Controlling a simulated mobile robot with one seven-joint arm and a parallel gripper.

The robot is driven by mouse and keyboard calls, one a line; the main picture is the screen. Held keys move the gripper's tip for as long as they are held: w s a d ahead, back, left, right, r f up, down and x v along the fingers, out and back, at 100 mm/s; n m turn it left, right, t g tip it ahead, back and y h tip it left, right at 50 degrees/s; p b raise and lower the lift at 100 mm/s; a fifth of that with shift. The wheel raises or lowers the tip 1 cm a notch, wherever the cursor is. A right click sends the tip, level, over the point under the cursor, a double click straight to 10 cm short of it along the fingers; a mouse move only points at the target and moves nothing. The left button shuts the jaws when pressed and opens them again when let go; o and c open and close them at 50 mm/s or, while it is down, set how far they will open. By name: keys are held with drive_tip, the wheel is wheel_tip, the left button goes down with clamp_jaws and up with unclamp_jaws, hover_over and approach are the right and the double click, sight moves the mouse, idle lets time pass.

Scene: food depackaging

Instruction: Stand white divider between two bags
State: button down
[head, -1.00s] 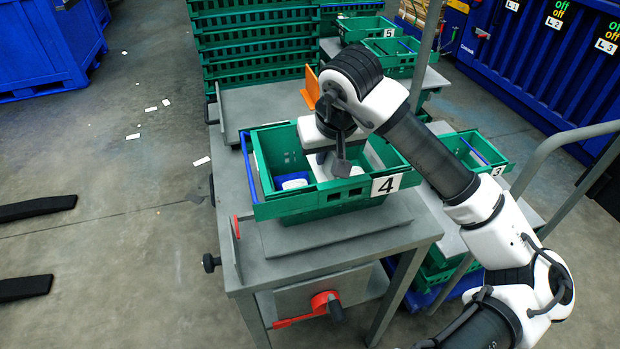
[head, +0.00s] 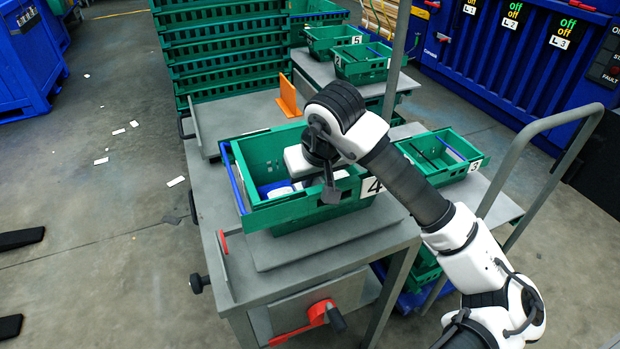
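The green crate marked 4 (head: 305,212) stands on the grey cart in the middle of the head view. My gripper (head: 322,180) reaches down into this crate from above. Its fingertips are hidden behind its own dark parts and the crate, so I cannot see whether it is open or shut, or holds anything. A white item (head: 281,192) lies low at the crate's front left, beside a blue patch. Another white patch (head: 341,175) shows just right of my gripper. I cannot tell which of these, if either, is the white divider or a bag.
The crate's walls and a blue bar (head: 237,178) at its left side surround my gripper. An orange upright plate (head: 288,95) stands behind on the cart (head: 240,108). Crate 3 (head: 462,172) is at right, and stacked green crates (head: 225,60) stand behind.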

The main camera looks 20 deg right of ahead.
drive_tip(key=c, duration=1.6)
unclamp_jaws()
drive_tip(key=shift+r+p, duration=0.3)
drive_tip(key=b+v, duration=0.1)
drive_tip(key=v, duration=1)
drive_tip(key=shift+s+r, duration=0.1)
drive_tip(key=shift+s, duration=0.1)
drive_tip(key=shift+r, duration=0.15)
